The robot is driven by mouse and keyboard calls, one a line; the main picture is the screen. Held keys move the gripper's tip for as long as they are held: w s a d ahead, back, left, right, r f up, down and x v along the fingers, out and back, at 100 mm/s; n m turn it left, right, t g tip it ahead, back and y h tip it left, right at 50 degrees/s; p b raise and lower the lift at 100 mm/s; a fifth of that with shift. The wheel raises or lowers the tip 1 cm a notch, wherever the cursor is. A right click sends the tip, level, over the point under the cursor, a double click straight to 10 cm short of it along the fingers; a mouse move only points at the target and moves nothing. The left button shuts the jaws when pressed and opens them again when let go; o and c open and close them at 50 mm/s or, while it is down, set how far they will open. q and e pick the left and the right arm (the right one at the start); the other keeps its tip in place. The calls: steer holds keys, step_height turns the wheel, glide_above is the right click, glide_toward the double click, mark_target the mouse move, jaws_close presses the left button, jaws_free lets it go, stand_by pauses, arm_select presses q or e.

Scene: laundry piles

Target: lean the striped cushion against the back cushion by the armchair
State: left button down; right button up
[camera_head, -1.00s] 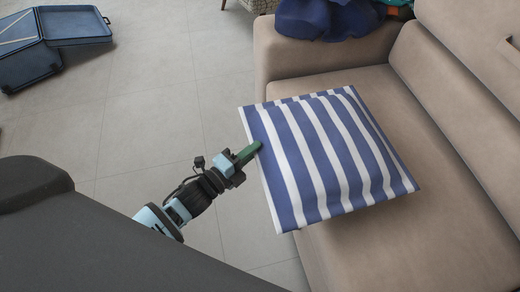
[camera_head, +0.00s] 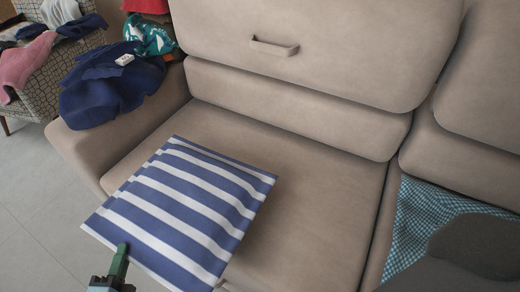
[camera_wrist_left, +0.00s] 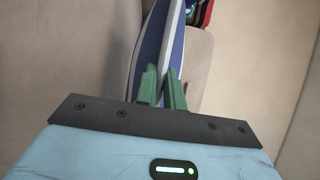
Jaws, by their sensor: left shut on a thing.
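The striped cushion (camera_head: 190,205), blue and white, is held roughly flat above or on the front of the sofa seat; whether it touches the seat I cannot tell. My left gripper (camera_head: 119,262) is shut on its near left edge. In the left wrist view the green fingers (camera_wrist_left: 162,88) pinch the cushion (camera_wrist_left: 167,45), seen edge-on between them. The beige back cushion (camera_head: 270,105) stands upright behind the seat, apart from the striped cushion. The patterned armchair (camera_head: 62,75) is at the upper left, with clothes on it. My right gripper is not in view.
The sofa arm (camera_head: 105,145) lies left of the seat, with dark blue cloth (camera_head: 105,95) and green cloth (camera_head: 150,35) on it. A checked teal cloth (camera_head: 425,220) lies on the right seat. The seat (camera_head: 315,190) behind the striped cushion is clear.

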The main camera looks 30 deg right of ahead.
arm_select(q)
steer(key=shift+r, duration=0.1)
steer(key=s+a+r+n+y, duration=0.2)
steer(key=s+r+y, duration=0.1)
steer(key=r, duration=0.6)
steer(key=s+a+r+n+t+y, duration=0.1)
steer(key=s+r+y, duration=0.3)
steer(key=r, duration=0.6)
steer(key=shift+s+a+n+t, duration=0.3)
steer(key=shift+s+a+n, duration=0.35)
steer(key=shift+n, duration=0.25)
